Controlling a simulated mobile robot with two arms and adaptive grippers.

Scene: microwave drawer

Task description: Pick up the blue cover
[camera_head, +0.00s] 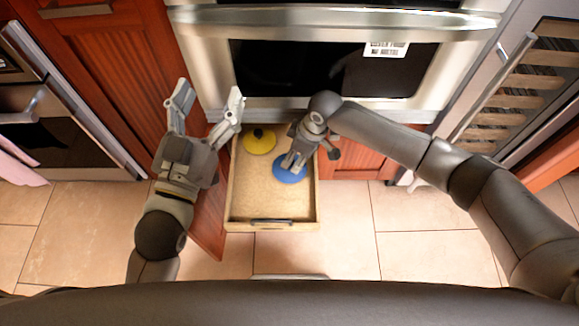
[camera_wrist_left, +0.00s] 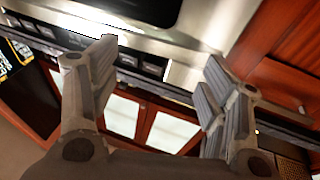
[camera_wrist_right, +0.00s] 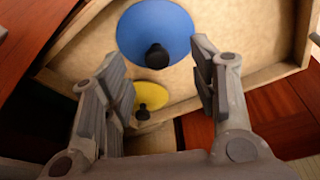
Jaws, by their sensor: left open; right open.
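The blue cover (camera_head: 286,174) is a round disc lying in the open drawer (camera_head: 240,209). In the right wrist view the blue cover (camera_wrist_right: 176,28) shows a dark knob at its centre. My right gripper (camera_head: 290,166) is over the blue cover in the head view and partly hides it. In the right wrist view its open fingers (camera_wrist_right: 160,80) are empty, with the knob beyond them and apart from them. My left gripper (camera_head: 209,98) is open and empty, left of the drawer. Its spread fingers also show in the left wrist view (camera_wrist_left: 160,85).
A yellow cover (camera_head: 260,141) with a dark knob lies at the back of the drawer. The drawer's walls enclose both covers, and its front part is bare. A steel oven (camera_head: 330,20) stands behind. A red cabinet door (camera_head: 209,222) stands beside the drawer's left side.

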